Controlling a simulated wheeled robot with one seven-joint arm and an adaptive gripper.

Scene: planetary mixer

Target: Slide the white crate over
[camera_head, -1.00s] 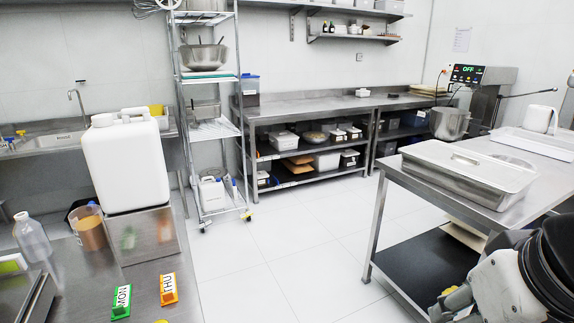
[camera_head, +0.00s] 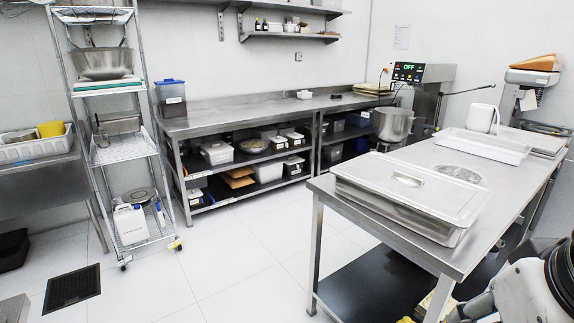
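A shallow white crate (camera_head: 486,146) lies on the steel table (camera_head: 440,262) at the right, behind a large lidded steel pan. A second white crate (camera_head: 35,143) sits at the far left on a steel counter, with a yellow tub in it; I cannot tell which one the task means. Part of my arm shows at the lower right corner, beside the right table. My gripper's fingertips cannot be made out. My arm is apart from both crates.
The lidded steel pan (camera_head: 408,190) fills the near end of the right table. A white jug (camera_head: 482,118) stands by the crate there. A wire rack (camera_head: 122,150) stands at the left. The floor (camera_head: 235,275) between is clear.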

